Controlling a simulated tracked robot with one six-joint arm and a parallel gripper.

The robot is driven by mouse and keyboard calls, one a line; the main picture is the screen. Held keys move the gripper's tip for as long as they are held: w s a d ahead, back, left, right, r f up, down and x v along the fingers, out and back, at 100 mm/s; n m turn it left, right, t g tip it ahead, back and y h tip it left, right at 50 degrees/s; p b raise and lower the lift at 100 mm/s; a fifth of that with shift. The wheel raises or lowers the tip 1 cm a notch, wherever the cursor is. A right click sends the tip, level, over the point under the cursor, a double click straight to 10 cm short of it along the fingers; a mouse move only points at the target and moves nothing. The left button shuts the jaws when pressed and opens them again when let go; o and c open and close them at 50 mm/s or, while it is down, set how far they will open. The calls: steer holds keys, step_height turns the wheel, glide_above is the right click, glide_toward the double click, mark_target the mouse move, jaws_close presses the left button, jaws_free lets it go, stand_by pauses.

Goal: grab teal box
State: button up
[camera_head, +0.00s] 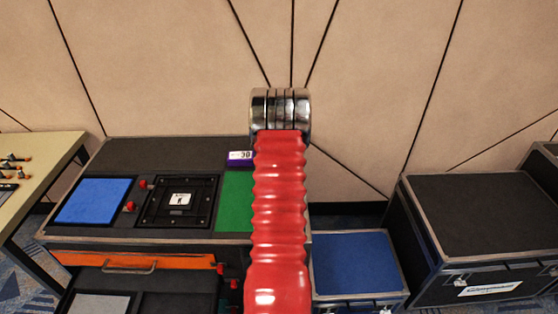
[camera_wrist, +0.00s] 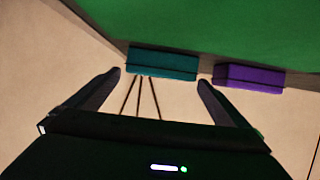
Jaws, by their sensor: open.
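The teal box (camera_wrist: 163,63) is a small block at the edge of the green pad (camera_wrist: 235,25) in the wrist view. My gripper (camera_wrist: 160,78) is open, with one finger on either side below the teal box. The box lies roughly in line with the gap, and I cannot tell how far beyond the fingertips it is. Nothing is held. In the head view my red arm hides the teal box and the gripper, while the green pad (camera_head: 236,203) shows beside the arm.
A purple box (camera_wrist: 248,77) sits just right of the teal box, near the right finger. It also shows in the head view (camera_head: 241,159). The black case (camera_head: 150,151) also bears a blue pad (camera_head: 93,200) and a square black device (camera_head: 179,202). A wall stands behind.

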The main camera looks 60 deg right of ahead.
steer(key=shift+x, duration=2.1)
steer(key=shift+s+f, duration=0.1)
steer(key=shift+f, duration=0.05)
steer(key=shift+c, duration=0.5)
steer(key=c, duration=0.9)
